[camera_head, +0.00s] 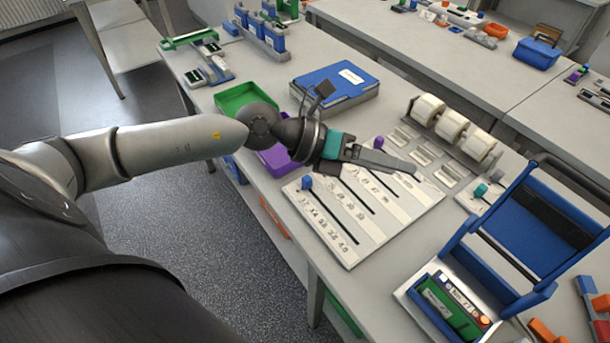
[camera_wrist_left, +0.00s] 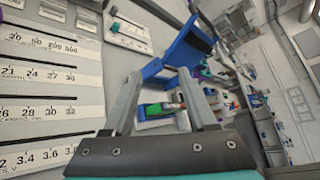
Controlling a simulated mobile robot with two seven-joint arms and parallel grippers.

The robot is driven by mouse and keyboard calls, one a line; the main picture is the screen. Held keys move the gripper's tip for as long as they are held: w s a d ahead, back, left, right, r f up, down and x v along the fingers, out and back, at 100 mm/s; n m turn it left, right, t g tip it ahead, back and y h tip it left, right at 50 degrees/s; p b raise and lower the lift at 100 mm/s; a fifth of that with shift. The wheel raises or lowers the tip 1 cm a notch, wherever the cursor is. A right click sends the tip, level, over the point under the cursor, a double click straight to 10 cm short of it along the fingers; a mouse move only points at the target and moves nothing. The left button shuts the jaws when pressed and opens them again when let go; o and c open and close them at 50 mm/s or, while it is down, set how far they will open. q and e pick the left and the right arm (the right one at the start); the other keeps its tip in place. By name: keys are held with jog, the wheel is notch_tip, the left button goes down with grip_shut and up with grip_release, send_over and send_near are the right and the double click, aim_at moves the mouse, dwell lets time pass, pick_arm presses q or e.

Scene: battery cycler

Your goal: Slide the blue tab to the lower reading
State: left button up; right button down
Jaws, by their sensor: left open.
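The blue tab (camera_head: 307,183) sits at the upper-left end of the front slot on the white scale board (camera_head: 374,232). Printed numbers run along that slot, smallest beside the tab's end. Other slots with their own scales lie behind it, partly hidden by my left gripper. My left gripper (camera_head: 395,159) is open and empty above the back part of the board, to the right of the blue tab and apart from it. In the left wrist view its fingers (camera_wrist_left: 160,85) are spread, and the board (camera_wrist_left: 45,85) shows at the left; the blue tab does not show there.
A blue stand (camera_head: 530,235) and a tray with a green device (camera_head: 447,307) are right of the board. White rolls (camera_head: 453,124) stand behind it. A blue binder (camera_head: 335,82), a green bin (camera_head: 243,96) and a purple bin (camera_head: 277,158) lie near my arm.

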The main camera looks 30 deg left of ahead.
pick_arm(q)
jog(key=a+f+m+g+y, duration=0.25)
jog(key=a+f+y, duration=0.25)
jog(key=a, duration=0.4)
jog(key=y, duration=0.5)
send_near(305, 179)
jog(key=shift+m, duration=0.25)
jog(key=x, duration=0.9)
jog(key=shift+w+d+f, duration=0.1)
jog(key=shift+w+f, duration=0.05)
jog(key=shift+w, duration=0.05)
jog(key=shift+g, duration=0.25)
jog(key=shift+c, duration=0.3)
grip_shut()
